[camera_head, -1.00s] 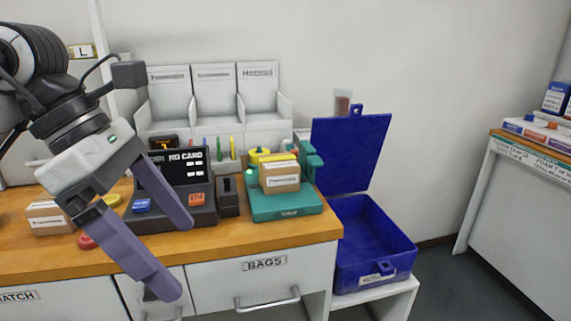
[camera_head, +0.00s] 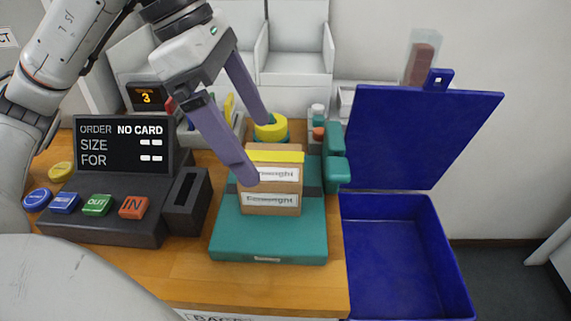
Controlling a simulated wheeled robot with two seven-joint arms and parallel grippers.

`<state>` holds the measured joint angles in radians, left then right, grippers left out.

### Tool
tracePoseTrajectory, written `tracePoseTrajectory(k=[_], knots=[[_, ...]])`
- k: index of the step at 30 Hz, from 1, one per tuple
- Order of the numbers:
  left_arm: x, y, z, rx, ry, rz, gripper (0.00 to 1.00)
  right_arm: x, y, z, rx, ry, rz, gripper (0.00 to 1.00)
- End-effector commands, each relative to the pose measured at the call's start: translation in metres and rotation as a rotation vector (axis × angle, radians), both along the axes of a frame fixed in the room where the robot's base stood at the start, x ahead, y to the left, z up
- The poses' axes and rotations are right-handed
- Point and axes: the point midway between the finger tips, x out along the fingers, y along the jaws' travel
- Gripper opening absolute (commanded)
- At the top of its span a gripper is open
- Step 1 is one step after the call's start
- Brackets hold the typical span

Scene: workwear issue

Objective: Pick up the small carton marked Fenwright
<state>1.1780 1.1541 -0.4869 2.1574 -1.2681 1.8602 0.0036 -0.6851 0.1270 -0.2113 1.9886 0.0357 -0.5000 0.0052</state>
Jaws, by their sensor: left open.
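A small brown carton (camera_head: 270,210) sits on the teal stand (camera_head: 300,240), with white labels on its front. The lettering is blurred but resembles Fenwright. Two labels show one above the other, and I cannot tell whether this is one carton or two. A yellow strip (camera_head: 277,156) crosses near its top. My left gripper (camera_head: 257,150) is open and empty, with its purple fingers pointing down at the carton's upper left. The near fingertip overlaps the carton's left edge in the picture; I cannot tell whether it touches. My right gripper is not in view.
A black order terminal (camera_head: 120,195) with coloured buttons stands to the left. An open blue bin (camera_head: 395,260) with a raised lid (camera_head: 415,135) is on the right. A teal upright part (camera_head: 336,160) rises beside the carton. White compartments stand behind.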

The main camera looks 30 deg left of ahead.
Motion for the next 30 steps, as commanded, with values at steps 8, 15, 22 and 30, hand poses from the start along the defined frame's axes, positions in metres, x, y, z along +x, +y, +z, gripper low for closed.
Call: tracePoseTrajectory(k=[8, 15, 22, 30], knots=[[0.006, -0.009, -0.027, 0.000, 0.001, 0.000, 0.92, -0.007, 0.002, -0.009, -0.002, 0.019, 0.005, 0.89], [0.017, -0.017, -0.059, 0.000, 0.004, -0.002, 0.92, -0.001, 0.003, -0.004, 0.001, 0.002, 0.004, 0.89], [0.021, -0.023, -0.072, 0.000, -0.001, 0.000, 0.92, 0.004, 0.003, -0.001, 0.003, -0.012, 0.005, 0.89], [0.021, -0.023, -0.071, -0.001, -0.002, 0.000, 0.75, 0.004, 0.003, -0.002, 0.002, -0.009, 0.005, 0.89]])
